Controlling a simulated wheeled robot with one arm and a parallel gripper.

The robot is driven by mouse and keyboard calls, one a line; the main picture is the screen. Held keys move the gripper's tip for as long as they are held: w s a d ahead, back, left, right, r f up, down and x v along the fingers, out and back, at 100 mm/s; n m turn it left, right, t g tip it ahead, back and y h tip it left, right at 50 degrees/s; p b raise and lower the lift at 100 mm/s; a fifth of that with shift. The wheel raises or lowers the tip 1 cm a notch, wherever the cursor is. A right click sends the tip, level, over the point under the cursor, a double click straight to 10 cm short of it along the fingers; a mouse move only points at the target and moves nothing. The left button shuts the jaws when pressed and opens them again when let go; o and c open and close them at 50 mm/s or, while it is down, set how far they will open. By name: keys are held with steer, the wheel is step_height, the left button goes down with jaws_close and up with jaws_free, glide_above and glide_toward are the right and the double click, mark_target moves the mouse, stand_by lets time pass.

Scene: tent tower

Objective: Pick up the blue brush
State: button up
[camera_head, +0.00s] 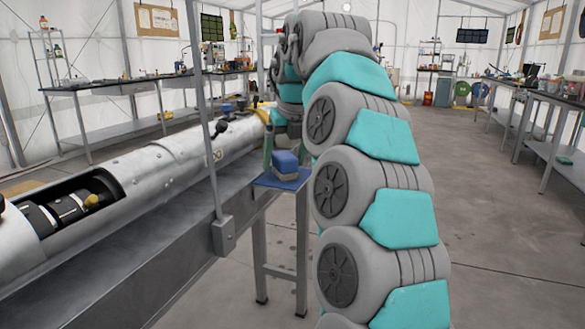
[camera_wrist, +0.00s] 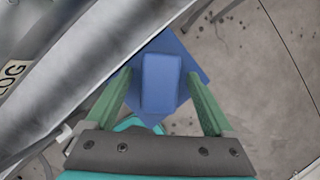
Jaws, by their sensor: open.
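The blue brush (camera_head: 286,161) is a small block with a blue top and a paler lower part. It rests on a small blue platform (camera_head: 268,182) beside the long metal tube. In the wrist view the brush (camera_wrist: 160,88) lies on the blue platform (camera_wrist: 195,62), seen from above. My gripper (camera_wrist: 160,74) is open, with one green finger on each side of the brush. A gap shows between the brush and each finger. How high the fingertips are above the platform is hard to tell. In the head view my arm hides part of the gripper.
A large silver tube (camera_head: 150,165) lies on a metal bench (camera_head: 150,255) to the left of the platform. A thin upright post (camera_head: 206,130) with a grey box stands in front of it. Workbenches (camera_head: 545,98) line the sides. Open floor (camera_head: 500,235) lies to the right.

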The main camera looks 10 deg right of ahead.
jaws_close()
stand_by(0.8)
steer(key=shift+r, duration=0.15)
